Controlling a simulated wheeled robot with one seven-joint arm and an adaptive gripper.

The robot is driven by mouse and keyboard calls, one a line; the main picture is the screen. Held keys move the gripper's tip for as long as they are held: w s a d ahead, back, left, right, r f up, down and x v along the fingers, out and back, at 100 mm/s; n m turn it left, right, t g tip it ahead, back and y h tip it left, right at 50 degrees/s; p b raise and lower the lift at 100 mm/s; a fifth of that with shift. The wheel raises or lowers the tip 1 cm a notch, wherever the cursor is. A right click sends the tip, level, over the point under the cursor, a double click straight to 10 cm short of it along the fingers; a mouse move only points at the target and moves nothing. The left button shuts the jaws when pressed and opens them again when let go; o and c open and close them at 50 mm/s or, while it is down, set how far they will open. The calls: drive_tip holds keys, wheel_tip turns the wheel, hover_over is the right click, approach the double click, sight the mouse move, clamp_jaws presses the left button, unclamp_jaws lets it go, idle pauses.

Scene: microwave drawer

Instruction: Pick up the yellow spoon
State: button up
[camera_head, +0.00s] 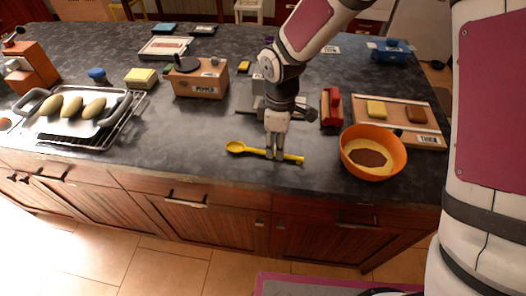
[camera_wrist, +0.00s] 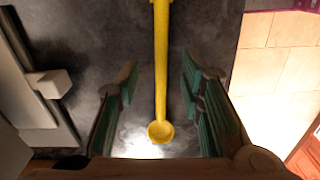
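The yellow spoon (camera_head: 250,151) lies flat on the dark countertop near its front edge, its bowl to the left in the head view. My gripper (camera_head: 274,154) points down at the spoon's handle and hides a part of it. In the wrist view the spoon (camera_wrist: 161,70) runs down between the two fingers, its round bowl at the lower middle. My gripper (camera_wrist: 158,85) is open there, with a gap on both sides of the spoon and no finger visibly touching it.
An orange bowl (camera_head: 354,143) stands right of the spoon. Behind are a red item (camera_head: 331,107), a wooden tray (camera_head: 425,141) and a wooden box (camera_head: 199,83). A metal rack (camera_head: 128,118) with a loaded tray is at left. The counter left of the spoon is clear.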

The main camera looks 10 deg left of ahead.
drive_tip(key=shift+f, duration=1.35)
clamp_jaws()
drive_tip(key=shift+r, duration=0.1)
drive_tip(key=shift+r, duration=0.55)
wheel_tip(320, 180, up, 2)
drive_tip(key=shift+r+b, duration=0.1)
drive_tip(key=shift+b, duration=0.2)
drive_tip(key=s+d+r, duration=0.1)
drive_tip(key=s+d, duration=0.9)
drive_tip(key=s, duration=0.2)
drive_tip(key=shift+d+r, duration=0.25)
